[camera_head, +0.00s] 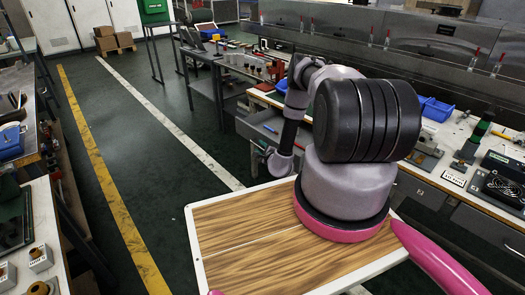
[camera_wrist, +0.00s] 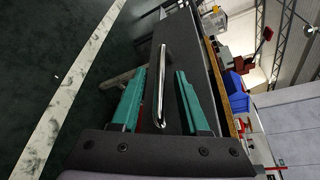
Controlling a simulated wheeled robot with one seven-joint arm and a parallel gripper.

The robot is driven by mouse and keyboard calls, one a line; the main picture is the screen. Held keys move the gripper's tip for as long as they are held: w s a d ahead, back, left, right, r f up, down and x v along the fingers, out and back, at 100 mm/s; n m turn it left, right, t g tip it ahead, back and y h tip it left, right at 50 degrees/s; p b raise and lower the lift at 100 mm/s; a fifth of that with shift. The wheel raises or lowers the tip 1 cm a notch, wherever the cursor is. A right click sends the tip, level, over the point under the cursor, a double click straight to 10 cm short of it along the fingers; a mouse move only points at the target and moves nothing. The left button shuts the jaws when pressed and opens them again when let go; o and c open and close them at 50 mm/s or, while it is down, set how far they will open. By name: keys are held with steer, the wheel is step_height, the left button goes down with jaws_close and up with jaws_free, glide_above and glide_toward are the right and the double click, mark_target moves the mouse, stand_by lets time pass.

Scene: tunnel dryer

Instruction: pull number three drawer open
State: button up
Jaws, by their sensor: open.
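In the wrist view, a long chrome bar handle (camera_wrist: 161,85) stands out from a dark grey drawer front (camera_wrist: 192,45). My gripper (camera_wrist: 159,76) has two green fingers, spread apart, one on each side of the handle in the picture. The bar runs roughly along the fingers' direction in this view. I see no contact between fingers and bar, and the depth gap cannot be told. No drawer number can be read. In the head view, my arm reaches to the front of the right-hand bench, and the jaws and this handle cannot be made out.
The right-hand workbench (camera_head: 455,150) carries tools, blue bins (camera_head: 436,109) and a black fan unit (camera_head: 505,182). Another bench (camera_head: 225,66) stands farther back. The dark floor aisle, with yellow and white lines (camera_head: 165,125), is clear on the left.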

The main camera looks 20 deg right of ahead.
steer(key=v, duration=1)
steer(key=shift+s, duration=0.25)
